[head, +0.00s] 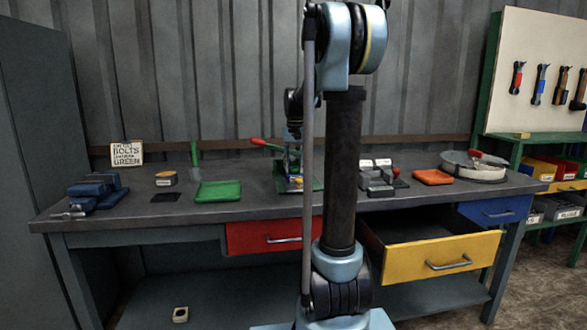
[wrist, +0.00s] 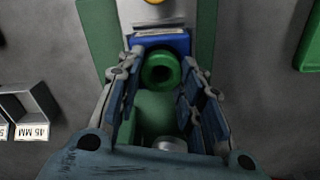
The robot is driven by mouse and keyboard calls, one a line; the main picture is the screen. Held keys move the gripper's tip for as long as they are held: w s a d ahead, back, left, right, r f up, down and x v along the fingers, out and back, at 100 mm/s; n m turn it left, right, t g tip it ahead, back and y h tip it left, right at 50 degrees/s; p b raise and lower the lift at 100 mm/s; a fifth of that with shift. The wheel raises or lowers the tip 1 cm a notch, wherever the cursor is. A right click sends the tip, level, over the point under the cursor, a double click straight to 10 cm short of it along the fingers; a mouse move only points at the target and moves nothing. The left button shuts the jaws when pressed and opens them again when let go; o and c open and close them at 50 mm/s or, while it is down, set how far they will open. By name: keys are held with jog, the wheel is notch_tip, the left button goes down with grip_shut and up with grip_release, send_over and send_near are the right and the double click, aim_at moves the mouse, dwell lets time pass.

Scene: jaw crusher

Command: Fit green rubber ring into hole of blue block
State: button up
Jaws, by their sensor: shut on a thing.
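In the wrist view my gripper (wrist: 160,82) has its two fingers on either side of the green rubber ring (wrist: 160,81) and is shut on it. The ring's dark centre opening faces the camera. The blue block (wrist: 176,43) is just beyond the ring, between the fingertips and a grey metal part. The ring overlaps the block's near edge in the picture; the block's hole does not show, and I cannot tell whether the ring touches or sits in it. In the head view, my arm largely hides this spot.
A green base (wrist: 203,25) lies under the block. Grey boxes with size labels (wrist: 28,110) stand at left in the wrist view, a green tray (wrist: 309,45) at right. In the head view, a red lever (head: 266,144) rises near my arm, and the yellow drawer (head: 437,258) is open.

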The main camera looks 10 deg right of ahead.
jog(key=shift+s+f, duration=0.45)
jog(key=shift+s, duration=0.05)
jog(key=shift+c, duration=0.8)
jog(key=o, duration=1)
jog(key=shift+f, duration=0.1)
jog(key=shift+o, duration=0.6)
jog(key=shift+w+f, duration=0.75)
jog(key=shift+w, duration=0.15)
jog(key=shift+s+r, duration=0.45)
jog(key=shift+c, duration=0.2)
jog(key=shift+r, duration=0.1)
